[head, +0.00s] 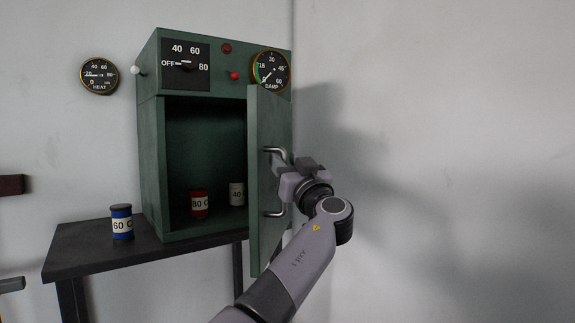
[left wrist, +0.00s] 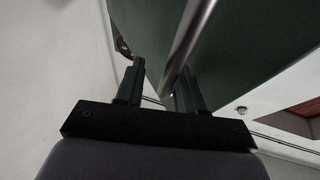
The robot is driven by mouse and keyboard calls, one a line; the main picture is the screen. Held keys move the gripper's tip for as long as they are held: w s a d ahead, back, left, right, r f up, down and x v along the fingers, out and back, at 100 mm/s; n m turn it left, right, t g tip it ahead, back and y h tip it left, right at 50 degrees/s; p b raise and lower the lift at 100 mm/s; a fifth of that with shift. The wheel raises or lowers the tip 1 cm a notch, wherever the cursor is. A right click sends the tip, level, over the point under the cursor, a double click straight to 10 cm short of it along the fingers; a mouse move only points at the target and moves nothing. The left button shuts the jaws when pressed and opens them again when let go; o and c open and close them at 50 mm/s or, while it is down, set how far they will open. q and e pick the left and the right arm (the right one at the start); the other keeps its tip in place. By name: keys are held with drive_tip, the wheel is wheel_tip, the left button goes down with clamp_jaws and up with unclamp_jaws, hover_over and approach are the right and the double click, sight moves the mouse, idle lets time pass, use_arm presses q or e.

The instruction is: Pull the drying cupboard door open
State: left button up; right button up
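The green drying cupboard (head: 151,150) stands on a dark table with its door (head: 262,240) swung well open, so the inside shows. A metal bar handle (head: 274,213) is on the door's outer face. My left gripper (head: 288,172) is at the handle, beside the door. In the left wrist view, the two black fingers (left wrist: 158,92) stand apart, with the handle bar (left wrist: 192,42) running down between them, nearer the right finger. No firm grip shows. The door face (left wrist: 245,50) fills the area behind. My right gripper is not in view.
The table (head: 85,250) bears a blue 60 C tin (head: 121,222). A red tin (head: 199,204) and a white tin (head: 236,193) stand inside the cupboard. A dial (head: 100,76) hangs on the wall. A bare wall (head: 450,150) lies to the right.

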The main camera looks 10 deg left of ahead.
use_arm(q)
drive_tip(key=shift+s+d, duration=0.1)
drive_tip(key=shift+s, duration=0.05)
drive_tip(key=b+v, duration=0.1)
drive_tip(key=v, duration=0.6)
idle(0.4)
